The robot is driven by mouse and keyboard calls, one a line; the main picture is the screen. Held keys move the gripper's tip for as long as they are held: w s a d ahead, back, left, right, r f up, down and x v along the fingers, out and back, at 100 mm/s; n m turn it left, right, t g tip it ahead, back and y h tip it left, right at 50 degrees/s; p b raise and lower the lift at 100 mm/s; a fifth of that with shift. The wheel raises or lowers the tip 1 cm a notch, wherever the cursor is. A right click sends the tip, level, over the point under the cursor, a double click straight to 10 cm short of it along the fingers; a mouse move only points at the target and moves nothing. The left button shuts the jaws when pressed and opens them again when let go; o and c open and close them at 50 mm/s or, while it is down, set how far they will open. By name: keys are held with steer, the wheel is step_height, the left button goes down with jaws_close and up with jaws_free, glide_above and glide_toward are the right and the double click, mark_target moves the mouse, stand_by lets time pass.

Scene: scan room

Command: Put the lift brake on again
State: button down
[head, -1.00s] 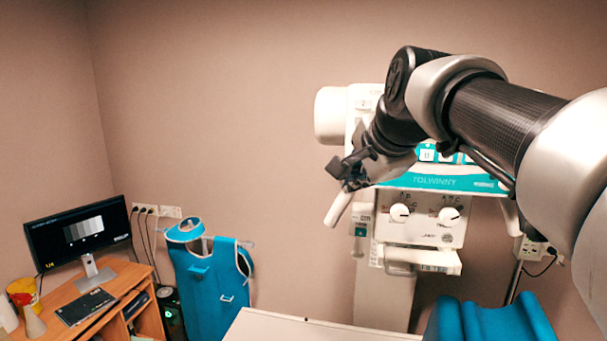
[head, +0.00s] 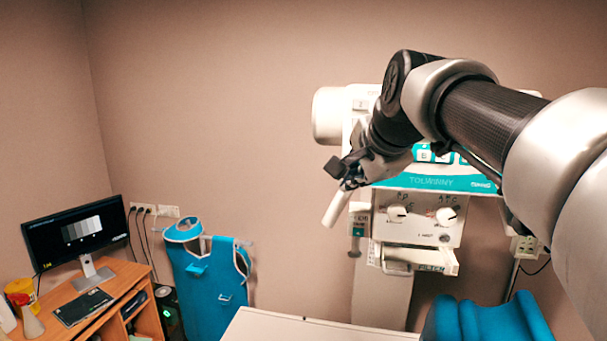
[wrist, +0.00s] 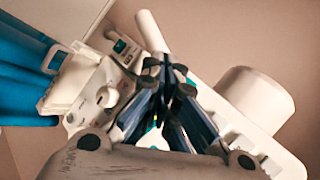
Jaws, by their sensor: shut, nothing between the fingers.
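The white x-ray unit (head: 425,182) with a teal panel stands against the back wall, partly hidden behind my arm. A small white box (head: 360,210) with a teal label and a grey knob below hangs at its left side; it also shows in the wrist view (wrist: 125,48). I cannot tell for certain which part is the lift brake. A white bar handle (head: 338,207) slants down left of that box; it also shows in the wrist view (wrist: 150,32). My gripper (head: 346,176) is shut and empty at the handle's upper end; I cannot tell whether they touch.
Two dials (head: 397,213) sit on the white lower housing (head: 415,235). A pale table top (head: 300,328) and a blue cushion (head: 487,320) lie below. A blue apron (head: 207,280) hangs left of them. A desk with a monitor (head: 75,235) stands at far left.

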steer(key=shift+w+d, duration=0.1)
steer(key=shift+w, duration=0.25)
stand_by(0.5)
stand_by(0.3)
steer(key=shift+s+a, duration=0.25)
steer(key=shift+s, duration=0.55)
steer(key=shift+s+a+b, duration=0.25)
steer(key=shift+s+b, duration=0.1)
steer(key=shift+s, duration=0.45)
steer(key=shift+s+a+b, duration=0.25)
steer(key=shift+s+b, duration=0.1)
steer(key=shift+s, duration=0.4)
steer(key=shift+s+a+b, duration=0.25)
steer(key=shift+s+b, duration=0.1)
steer(key=shift+s, duration=0.45)
steer(key=s+f+n+g+b, duration=0.1)
steer(key=s+f+n+b, duration=0.4)
steer(key=f, duration=1.3)
steer(key=s+d+f+n+g+b, duration=0.1)
steer(key=s+f+n+b, duration=0.3)
steer(key=s+f+b, duration=0.8)
steer(key=s+f+n+g+b, duration=0.3)
steer(key=s+f+b, duration=0.6)
steer(key=f, duration=1.7)
steer(key=n+b, duration=0.1)
steer(key=n, duration=0.1)
steer(key=shift+d+n+h+b, duration=0.25)
steer(key=shift+n+h+b, duration=0.05)
steer(key=shift+h+b, duration=0.1)
